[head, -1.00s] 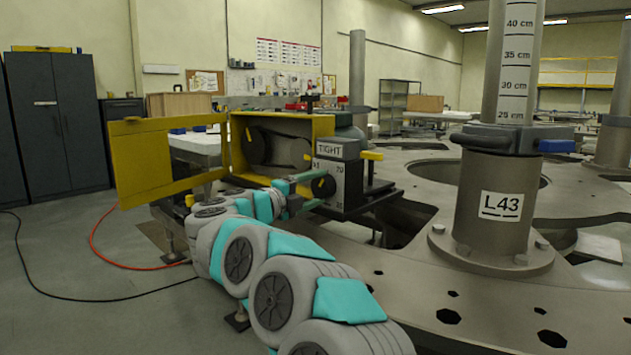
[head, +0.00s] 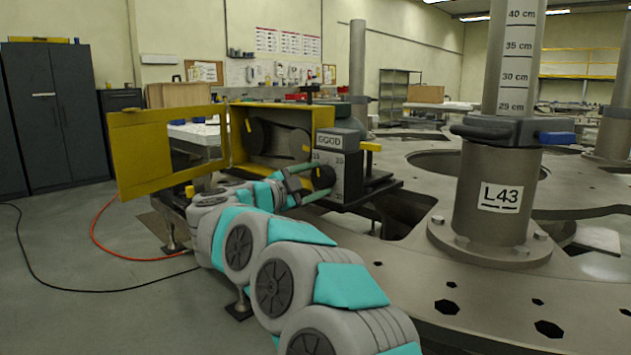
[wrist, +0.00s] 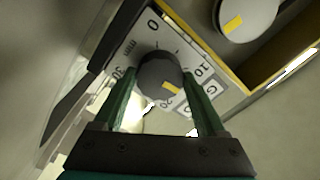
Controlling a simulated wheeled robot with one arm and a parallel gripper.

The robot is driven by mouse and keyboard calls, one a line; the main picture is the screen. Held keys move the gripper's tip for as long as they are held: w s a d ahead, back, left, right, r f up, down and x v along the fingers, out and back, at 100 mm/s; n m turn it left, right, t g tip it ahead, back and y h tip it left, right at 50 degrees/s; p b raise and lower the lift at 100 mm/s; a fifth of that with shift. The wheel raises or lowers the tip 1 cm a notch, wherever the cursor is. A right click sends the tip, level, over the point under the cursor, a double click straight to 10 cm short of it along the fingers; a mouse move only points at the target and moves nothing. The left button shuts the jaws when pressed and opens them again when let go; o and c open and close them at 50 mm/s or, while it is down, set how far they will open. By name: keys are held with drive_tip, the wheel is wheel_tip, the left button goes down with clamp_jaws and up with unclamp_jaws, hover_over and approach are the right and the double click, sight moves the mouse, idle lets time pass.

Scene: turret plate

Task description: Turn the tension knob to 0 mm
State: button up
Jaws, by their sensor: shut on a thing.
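The tension knob (wrist: 158,72) is a dark round knob on a pale dial plate with numbers and mm marked. Its yellow mark points to the lower right in the wrist view, near the 20; the 0 sits at the upper left. The knob also shows in the head view (head: 323,177). My gripper (wrist: 155,78) is shut on the knob, one green finger on each side. In the head view my gripper (head: 318,180) reaches it from the left, fingers one above the other. The sign (head: 329,140) above the dial reads GOOD.
An open yellow housing (head: 232,140) with dark pulleys stands behind the knob, its door (head: 150,120) swung left. A grey round part (wrist: 245,15) with a yellow mark shows beside the dial. A thick column (head: 490,190) marked L43 stands right, on the large plate (head: 410,265).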

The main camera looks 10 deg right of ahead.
idle(0.5)
drive_tip(key=o, duration=1.3)
drive_tip(key=shift+b+v, duration=0.45)
drive_tip(key=shift+v, duration=3.4)
